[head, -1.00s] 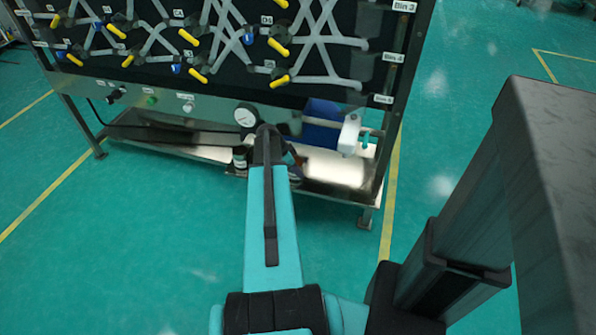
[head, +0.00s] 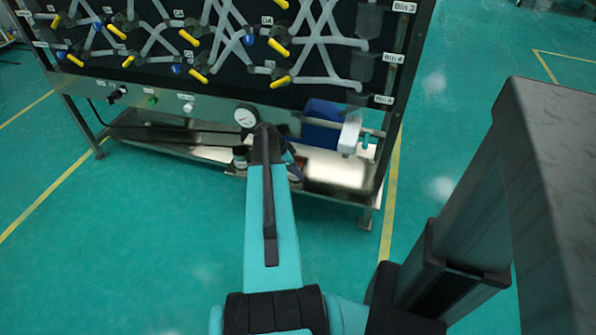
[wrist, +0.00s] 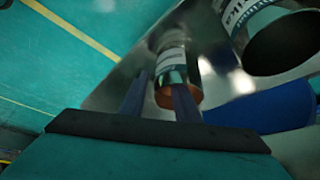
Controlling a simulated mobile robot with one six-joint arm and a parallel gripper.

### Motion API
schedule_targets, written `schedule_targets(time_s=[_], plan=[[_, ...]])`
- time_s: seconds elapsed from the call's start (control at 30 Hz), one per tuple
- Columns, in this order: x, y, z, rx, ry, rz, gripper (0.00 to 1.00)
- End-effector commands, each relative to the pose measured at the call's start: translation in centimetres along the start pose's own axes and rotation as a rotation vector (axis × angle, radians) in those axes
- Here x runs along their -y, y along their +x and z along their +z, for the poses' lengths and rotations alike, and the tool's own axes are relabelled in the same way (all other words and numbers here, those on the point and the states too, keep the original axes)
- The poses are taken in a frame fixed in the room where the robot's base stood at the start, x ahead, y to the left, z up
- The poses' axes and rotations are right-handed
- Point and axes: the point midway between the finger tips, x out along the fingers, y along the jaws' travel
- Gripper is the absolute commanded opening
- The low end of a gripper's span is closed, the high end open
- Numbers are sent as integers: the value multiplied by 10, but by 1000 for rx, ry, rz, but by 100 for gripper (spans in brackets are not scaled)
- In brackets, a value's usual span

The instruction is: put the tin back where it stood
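In the wrist view a small tin (wrist: 172,66) with a pale label and an orange-brown end shows at my gripper (wrist: 160,82). The right finger overlaps the tin's lower part. The left finger stands to its left, with a visible gap between them. The fingers are apart, and the tin is not seen pinched between both.
A larger cylinder (wrist: 262,28) with a pale label and dark end is close on the right in the wrist view. A round gauge (head: 245,118) and the rack's panel (head: 165,98) are just above.

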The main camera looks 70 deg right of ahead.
Motion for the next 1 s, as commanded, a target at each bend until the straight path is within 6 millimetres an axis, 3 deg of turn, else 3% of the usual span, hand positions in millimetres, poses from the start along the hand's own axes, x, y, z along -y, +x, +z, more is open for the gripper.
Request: schedule_targets(time_s=[0.6, 0.8, 1.0], plan=[[0, -92, 0, 0, 1, -2, 29], [0, -108, 0, 0, 0, -1, 29], [0, -110, 0, 0, 1, 0, 29]])
